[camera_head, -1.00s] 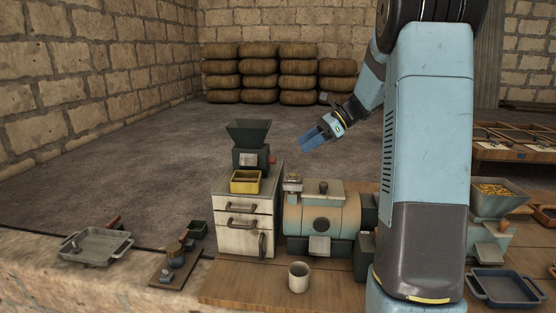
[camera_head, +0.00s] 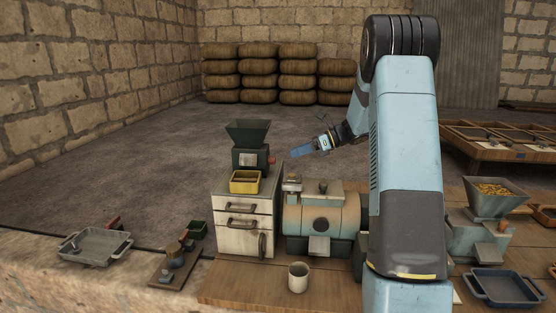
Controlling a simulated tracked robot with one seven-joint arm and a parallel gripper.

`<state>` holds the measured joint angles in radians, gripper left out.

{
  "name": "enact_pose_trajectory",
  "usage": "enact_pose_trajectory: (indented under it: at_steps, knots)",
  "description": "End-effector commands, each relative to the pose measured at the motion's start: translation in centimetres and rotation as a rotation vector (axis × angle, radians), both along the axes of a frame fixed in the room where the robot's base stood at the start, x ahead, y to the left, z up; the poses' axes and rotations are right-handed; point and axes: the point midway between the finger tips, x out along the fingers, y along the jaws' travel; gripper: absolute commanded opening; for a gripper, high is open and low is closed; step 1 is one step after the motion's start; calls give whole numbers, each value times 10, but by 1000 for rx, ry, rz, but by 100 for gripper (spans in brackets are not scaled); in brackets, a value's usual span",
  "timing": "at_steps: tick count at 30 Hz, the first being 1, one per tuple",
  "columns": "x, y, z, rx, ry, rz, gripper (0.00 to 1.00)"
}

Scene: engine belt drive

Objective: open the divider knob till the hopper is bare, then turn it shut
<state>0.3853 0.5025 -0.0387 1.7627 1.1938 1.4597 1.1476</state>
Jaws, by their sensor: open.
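A dark green machine with a funnel-shaped hopper (camera_head: 248,131) stands on the white drawer cabinet (camera_head: 243,238). A small red knob (camera_head: 272,160) sticks out of its right side. The inside of this hopper is too small and dark to tell whether it holds anything. My gripper (camera_head: 294,152) is open, its blue fingers pointing left toward the red knob, apart from it and empty. A second hopper (camera_head: 490,205), grey-green and full of yellow grain, stands on a machine at the right, with a reddish knob (camera_head: 503,227). I cannot tell which one is the divider.
A yellow box (camera_head: 245,187) sits on the cabinet in front of the green machine. A motor-like drum (camera_head: 322,215) and a white mug (camera_head: 298,277) are right of the cabinet. A blue-grey tray (camera_head: 504,288) lies below the grain hopper. A grey tray (camera_head: 95,247) is far left.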

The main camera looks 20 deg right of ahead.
Motion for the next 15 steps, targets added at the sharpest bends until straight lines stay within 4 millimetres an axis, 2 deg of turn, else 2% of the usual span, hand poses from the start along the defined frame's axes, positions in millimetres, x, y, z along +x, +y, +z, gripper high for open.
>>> enact_pose_trajectory:
  at_steps: [7,15]
  knots:
    - [10,39,-16,0,1,2,54]
    - [16,63,-25,-1,0,2,54]
